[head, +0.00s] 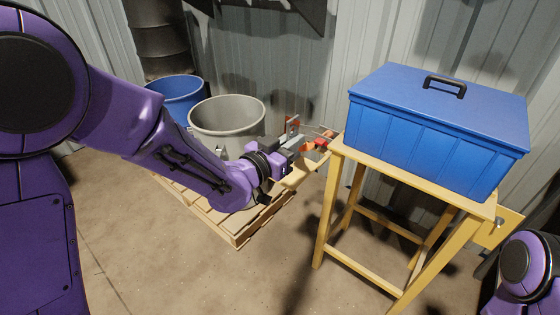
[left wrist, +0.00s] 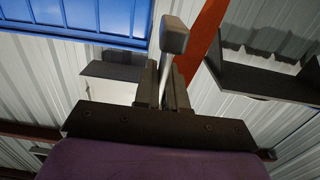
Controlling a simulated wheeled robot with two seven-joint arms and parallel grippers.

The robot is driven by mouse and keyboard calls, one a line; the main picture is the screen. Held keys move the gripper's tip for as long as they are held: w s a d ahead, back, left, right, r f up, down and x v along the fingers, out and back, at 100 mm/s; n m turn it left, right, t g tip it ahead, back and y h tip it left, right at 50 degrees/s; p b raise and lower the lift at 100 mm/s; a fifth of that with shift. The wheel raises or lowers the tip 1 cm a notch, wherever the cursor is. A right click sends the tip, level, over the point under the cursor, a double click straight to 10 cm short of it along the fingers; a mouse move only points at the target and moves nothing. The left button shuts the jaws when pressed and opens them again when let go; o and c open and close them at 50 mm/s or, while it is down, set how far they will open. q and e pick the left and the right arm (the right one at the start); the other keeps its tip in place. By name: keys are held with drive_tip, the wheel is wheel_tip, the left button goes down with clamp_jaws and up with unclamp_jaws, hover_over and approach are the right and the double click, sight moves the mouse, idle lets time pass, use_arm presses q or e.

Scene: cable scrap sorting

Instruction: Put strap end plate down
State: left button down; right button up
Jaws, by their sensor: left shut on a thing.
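My left gripper (head: 296,143) reaches over a small yellow side ledge (head: 304,172) on the left of the yellow stand. In the left wrist view its fingers (left wrist: 168,88) are closed around a grey metal piece with a blocky end, which I take for the strap end plate (left wrist: 174,36). I cannot tell whether the held piece touches the ledge. Small red and orange items (head: 322,142) lie by the fingertips. My right gripper is out of view.
A lidded blue box (head: 440,125) fills most of the yellow stand's top (head: 365,157). Floor in front of the stand is clear.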

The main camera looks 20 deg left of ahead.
use_arm(q)
drive_tip(key=w+a+f, duration=0.1)
drive_tip(key=w+f, duration=0.2)
drive_tip(key=w, duration=0.1)
drive_tip(key=w+a+f, duration=0.2)
drive_tip(key=w+f, duration=0.1)
drive_tip(key=w+a+f, duration=0.1)
drive_tip(key=w+f, duration=0.2)
drive_tip(key=w, duration=0.1)
drive_tip(key=shift+w+a+f+b, duration=0.1)
drive_tip(key=shift+w+a+b, duration=0.2)
drive_tip(key=shift+w+b, duration=0.05)
wheel_tip(320, 180, down, 3)
drive_tip(key=shift+w+r, duration=0.1)
drive_tip(key=shift+w+f, duration=0.1)
drive_tip(key=shift+f, duration=0.15)
